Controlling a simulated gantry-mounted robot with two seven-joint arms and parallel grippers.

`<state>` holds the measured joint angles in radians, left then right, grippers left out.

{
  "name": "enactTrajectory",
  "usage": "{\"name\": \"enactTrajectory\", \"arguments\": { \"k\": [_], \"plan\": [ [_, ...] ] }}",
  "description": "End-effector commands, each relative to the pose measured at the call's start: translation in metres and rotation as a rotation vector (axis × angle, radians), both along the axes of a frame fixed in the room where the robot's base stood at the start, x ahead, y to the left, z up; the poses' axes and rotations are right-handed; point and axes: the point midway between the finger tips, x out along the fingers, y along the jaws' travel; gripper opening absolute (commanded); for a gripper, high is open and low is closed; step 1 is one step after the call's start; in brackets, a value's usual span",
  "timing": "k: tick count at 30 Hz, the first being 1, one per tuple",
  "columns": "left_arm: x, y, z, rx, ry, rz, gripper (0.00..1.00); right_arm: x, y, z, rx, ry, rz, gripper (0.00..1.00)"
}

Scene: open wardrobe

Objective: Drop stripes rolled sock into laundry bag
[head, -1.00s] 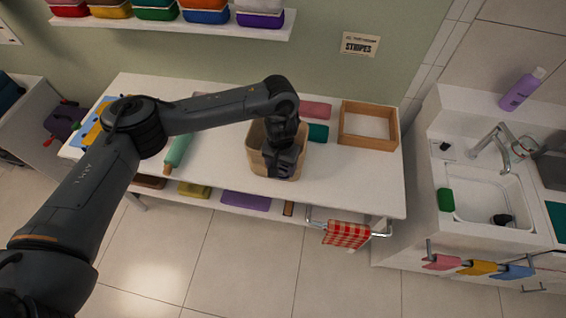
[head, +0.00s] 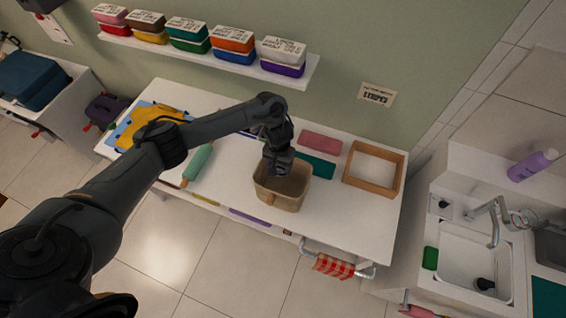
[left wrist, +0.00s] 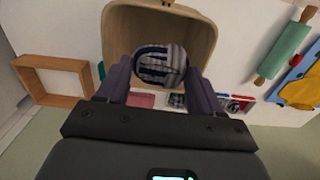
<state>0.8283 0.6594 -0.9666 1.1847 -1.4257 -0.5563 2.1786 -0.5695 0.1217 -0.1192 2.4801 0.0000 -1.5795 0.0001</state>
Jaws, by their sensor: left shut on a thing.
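The striped rolled sock (left wrist: 160,66) is grey, white and dark blue. In the left wrist view it sits between the fingers of my left gripper (left wrist: 162,82), which is shut on it. The beige open container that appears to be the laundry bag (left wrist: 204,35) is just beyond the sock. In the head view the laundry bag (head: 281,201) stands on the white table, and my left gripper (head: 277,168) is over its back left part. The sock is hidden there. I cannot tell how far it is above the bag's bottom. My right gripper is in neither current view.
An empty wooden frame-like tray (head: 399,176) stands right of the bag. Pink (head: 320,142) and teal (head: 317,166) folded items lie behind it. A green roller (head: 198,165) lies left. A shelf (head: 290,78) with colored boxes is on the wall. A sink (head: 477,266) is at right.

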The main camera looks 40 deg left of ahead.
Motion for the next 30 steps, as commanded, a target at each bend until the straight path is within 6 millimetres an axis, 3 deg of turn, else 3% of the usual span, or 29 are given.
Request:
{"name": "enactTrajectory", "arguments": {
  "k": [14,30],
  "plan": [
    [-0.001,0.0,-0.027,0.0,0.002,0.001,0.36,-0.007,0.002,-0.004,0.006,0.019,-0.004,0.43],
    [0.0,0.0,-0.09,0.0,-0.002,-0.001,0.36,-0.005,-0.001,-0.067,-0.004,0.013,0.004,0.43]
  ]
}}
